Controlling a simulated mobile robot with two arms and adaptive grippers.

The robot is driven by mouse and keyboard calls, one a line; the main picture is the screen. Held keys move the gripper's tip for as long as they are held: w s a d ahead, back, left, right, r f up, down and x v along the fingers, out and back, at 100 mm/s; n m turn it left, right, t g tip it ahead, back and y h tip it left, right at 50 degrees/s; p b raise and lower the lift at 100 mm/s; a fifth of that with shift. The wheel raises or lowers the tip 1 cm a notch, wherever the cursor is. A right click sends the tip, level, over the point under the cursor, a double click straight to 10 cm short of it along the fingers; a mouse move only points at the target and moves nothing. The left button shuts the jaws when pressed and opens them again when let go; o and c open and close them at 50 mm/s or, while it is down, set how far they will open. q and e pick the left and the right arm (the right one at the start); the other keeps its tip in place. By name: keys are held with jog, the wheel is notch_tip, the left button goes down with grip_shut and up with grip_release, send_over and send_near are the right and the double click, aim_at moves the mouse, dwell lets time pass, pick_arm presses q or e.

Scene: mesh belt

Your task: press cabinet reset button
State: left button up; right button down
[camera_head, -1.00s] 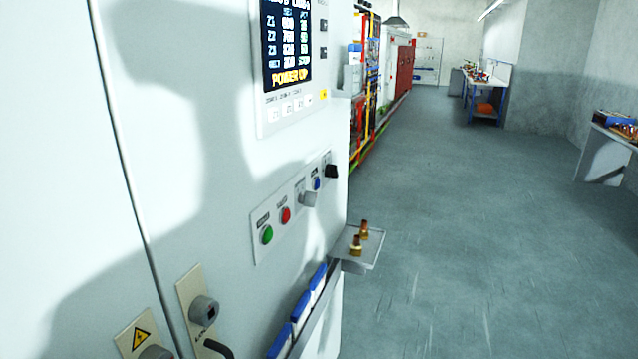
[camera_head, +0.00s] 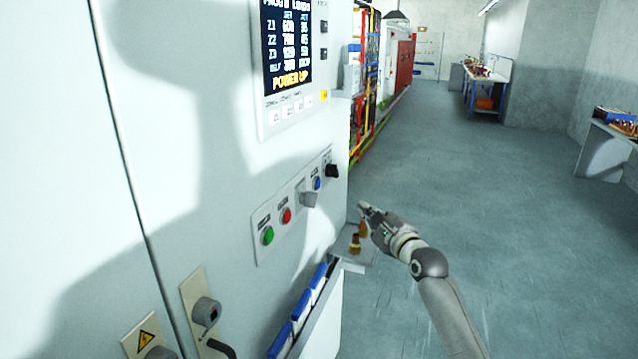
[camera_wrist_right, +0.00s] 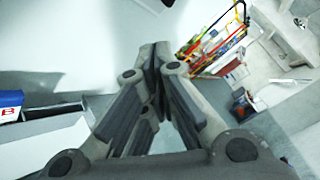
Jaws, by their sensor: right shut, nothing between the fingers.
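The white cabinet (camera_head: 190,120) carries a button panel on its front. On it, from left to right, are a green button (camera_head: 268,236), a red button (camera_head: 286,215), a grey selector knob (camera_head: 308,199), a blue button (camera_head: 317,184) and a black knob (camera_head: 332,171). The blue one looks like the reset button, but its label is too small to read. My right gripper (camera_head: 362,207) is shut and empty, to the right of the panel and apart from it. In the right wrist view its fingers (camera_wrist_right: 155,60) are together. My left gripper is out of view.
A display (camera_head: 287,45) reading POWER UP sits above the panel. A small shelf (camera_head: 352,266) with brass fittings (camera_head: 355,243) juts out below my right gripper. Blue-and-white boxes (camera_head: 300,312) stand in a tray on the cabinet front. The floor to the right is open.

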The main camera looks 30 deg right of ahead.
aim_at(317, 183)
jog(key=shift+m+t, duration=0.4)
jog(key=shift+m, duration=0.1)
jog(key=r, duration=0.4)
jog(key=shift+s+r, duration=0.3)
jog(key=w+a, duration=0.5)
jog(key=w, duration=0.1)
jog(key=shift+w+a+p, duration=0.3)
jog(key=shift+w+a, duration=0.05)
dwell(0.8)
jog(key=shift+w+a+p, duration=0.3)
jog(key=shift+w+p, duration=0.05)
